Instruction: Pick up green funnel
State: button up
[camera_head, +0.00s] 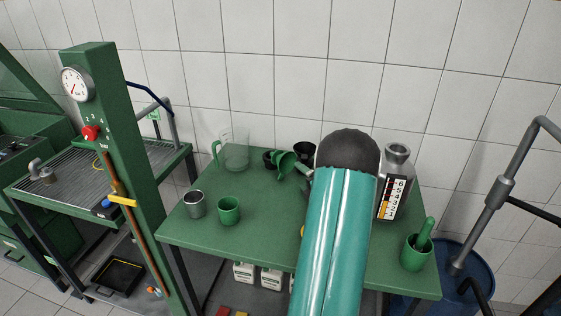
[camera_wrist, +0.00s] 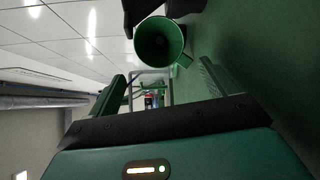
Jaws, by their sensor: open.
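The green funnel (camera_head: 284,163) lies on its side on the green table, left of my teal arm, with dark items around it. In the wrist view the green funnel (camera_wrist: 159,43) shows its round open mouth towards the camera, with a small tab at its lower right. My gripper (camera_wrist: 158,85) is open and empty, its two green fingers apart. In the head view my arm hides most of the gripper.
A dark cup-like item (camera_head: 304,150) stands close by the funnel. A clear jug (camera_head: 236,152) with a green handle, a metal cup (camera_head: 194,205) and a green cup (camera_head: 229,211) stand left. The front middle is partly clear.

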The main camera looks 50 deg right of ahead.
aim_at(286, 172)
jog(key=x, duration=1.1)
jog(key=shift+w, duration=0.1)
jog(key=shift+r, duration=0.1)
jog(key=c, duration=0.7)
